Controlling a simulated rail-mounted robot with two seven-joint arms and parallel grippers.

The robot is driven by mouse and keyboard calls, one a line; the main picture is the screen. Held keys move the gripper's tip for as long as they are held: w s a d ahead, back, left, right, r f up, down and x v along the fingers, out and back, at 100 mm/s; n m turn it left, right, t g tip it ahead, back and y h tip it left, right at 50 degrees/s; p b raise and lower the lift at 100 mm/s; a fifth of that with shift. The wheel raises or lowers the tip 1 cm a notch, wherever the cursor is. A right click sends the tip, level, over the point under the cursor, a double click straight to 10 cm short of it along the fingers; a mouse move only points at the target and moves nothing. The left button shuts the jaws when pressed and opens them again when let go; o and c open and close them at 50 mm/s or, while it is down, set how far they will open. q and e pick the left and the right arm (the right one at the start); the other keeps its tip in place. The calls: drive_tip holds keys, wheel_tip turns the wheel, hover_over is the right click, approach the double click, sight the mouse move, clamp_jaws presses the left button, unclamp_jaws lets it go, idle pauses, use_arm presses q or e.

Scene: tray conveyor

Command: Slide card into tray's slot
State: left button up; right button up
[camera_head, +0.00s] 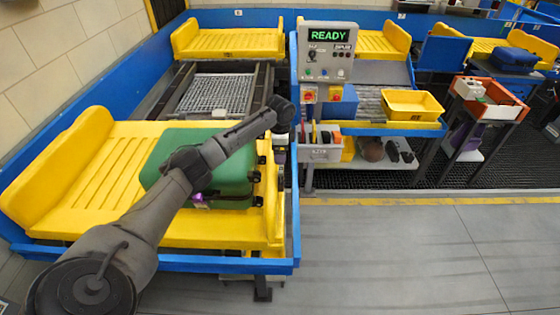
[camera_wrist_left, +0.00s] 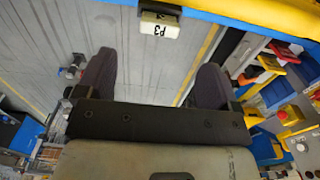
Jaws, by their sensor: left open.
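A yellow tray (camera_head: 60,180) lies at the left, with a green case on it. My left arm reaches over the tray, and its gripper (camera_head: 283,108) is near the tray's far right corner, beside the control post. In the left wrist view the gripper (camera_wrist_left: 154,82) is open, with nothing between its two dark fingers. A white tag marked P3 (camera_wrist_left: 160,25) shows upside down beyond the fingers, on a blue and yellow edge. A pale box (camera_head: 320,153) on the post holds upright coloured pieces, possibly cards. I cannot make out the tray's slot. My right gripper is out of view.
A grey control post (camera_head: 326,60) reads READY. A yellow bin (camera_head: 411,104) sits on a ledge to its right. Blue rails (camera_head: 180,260) edge the conveyor. The grey floor (camera_head: 420,250) at the right is clear.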

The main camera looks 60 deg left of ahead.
use_arm(q)
drive_tip(key=shift+r, duration=1.4)
